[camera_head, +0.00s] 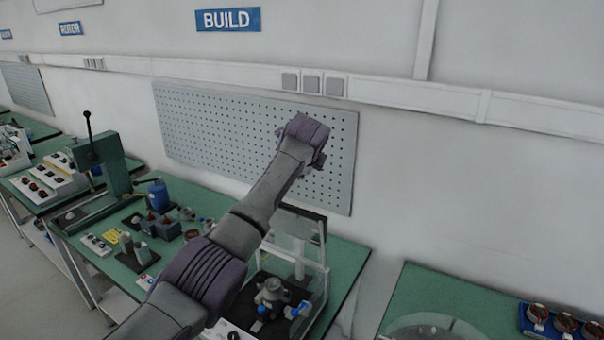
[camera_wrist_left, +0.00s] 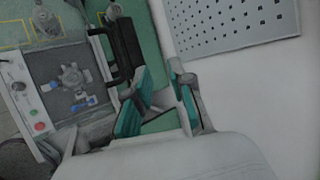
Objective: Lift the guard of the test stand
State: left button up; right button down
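The test stand (camera_head: 270,300) is on the green bench at the lower middle of the head view, partly behind my left arm. Its guard (camera_head: 313,280) has clear panels around a dark base with a grey metal part and blue fittings. How far the guard is raised is hard to tell. In the left wrist view the stand's dark plate (camera_wrist_left: 68,92) is at the left, with a black handle-like bar (camera_wrist_left: 124,45) beside it. My left gripper (camera_wrist_left: 160,76) is open, its teal-padded fingers apart and empty, right of the bar. The head view hides its fingers. My right gripper is out of view.
A grey perforated board (camera_head: 220,135) hangs on the wall behind the bench. Another green bench (camera_head: 440,290) holds a blue tray (camera_head: 530,330) at the right.

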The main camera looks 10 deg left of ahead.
pick_arm(q)
jog(key=v, duration=1.2)
jog(key=shift+s+d, duration=0.2)
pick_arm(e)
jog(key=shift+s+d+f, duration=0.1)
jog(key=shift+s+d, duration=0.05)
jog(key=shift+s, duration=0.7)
pick_arm(q)
jog(key=shift+r, duration=0.1)
